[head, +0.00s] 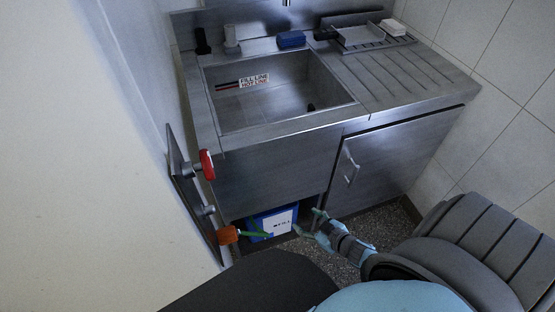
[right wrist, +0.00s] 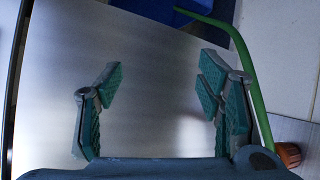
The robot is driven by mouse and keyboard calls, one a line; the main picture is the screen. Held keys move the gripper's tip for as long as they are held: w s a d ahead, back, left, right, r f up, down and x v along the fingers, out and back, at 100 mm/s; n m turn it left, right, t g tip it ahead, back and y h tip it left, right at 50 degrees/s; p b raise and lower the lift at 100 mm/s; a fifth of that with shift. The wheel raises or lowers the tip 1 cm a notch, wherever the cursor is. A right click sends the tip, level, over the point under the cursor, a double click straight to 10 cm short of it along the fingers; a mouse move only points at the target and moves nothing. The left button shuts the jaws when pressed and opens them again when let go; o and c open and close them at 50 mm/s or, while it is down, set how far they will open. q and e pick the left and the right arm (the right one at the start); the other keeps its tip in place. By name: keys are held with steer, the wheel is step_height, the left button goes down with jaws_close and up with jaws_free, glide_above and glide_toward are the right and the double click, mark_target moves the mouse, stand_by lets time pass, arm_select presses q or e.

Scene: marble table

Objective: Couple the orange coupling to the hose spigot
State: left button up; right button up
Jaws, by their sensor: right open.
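The orange coupling (head: 228,235) is at the lower left of the head view, on the end of a green hose (head: 256,234). A grey stub, apparently the hose spigot (head: 208,210), juts from the wall panel just above and left of it. Whether they touch is unclear. My right gripper (head: 309,226) is open, to the right of the coupling, by the front of the sink unit. In the right wrist view its open jaws (right wrist: 160,95) have nothing between them. There the hose (right wrist: 244,65) runs outside the right finger, down towards the coupling (right wrist: 289,155). My left gripper is not in view.
A blue container (head: 270,222) with a white label stands in the opening under the sink (head: 285,95). A red handle (head: 206,165) sticks out from the wall panel (head: 183,178) above the spigot. A closed cupboard door (head: 385,165) is to the right; speckled floor shows in front.

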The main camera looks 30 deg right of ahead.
steer(key=w+a+r+n+t+y+b, duration=0.2)
steer(key=w+a+r+n+y, duration=0.15)
steer(key=w+r, duration=0.25)
steer(key=n+g+y+b, duration=0.4)
steer(key=n+g+y, duration=0.5)
steer(key=n, duration=0.1)
glide_toward(235, 233)
steer(key=shift+h, duration=0.25)
steer(key=b+x, duration=0.1)
steer(key=x, duration=0.2)
steer(key=f+b+x, duration=0.1)
steer(key=x, duration=0.6)
steer(key=shift+w+f+b, duration=0.3)
steer(key=shift+w+b, duration=0.1)
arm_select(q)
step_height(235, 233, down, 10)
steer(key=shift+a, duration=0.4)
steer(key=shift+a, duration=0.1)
arm_select(e)
steer(key=shift+c, duration=0.6)
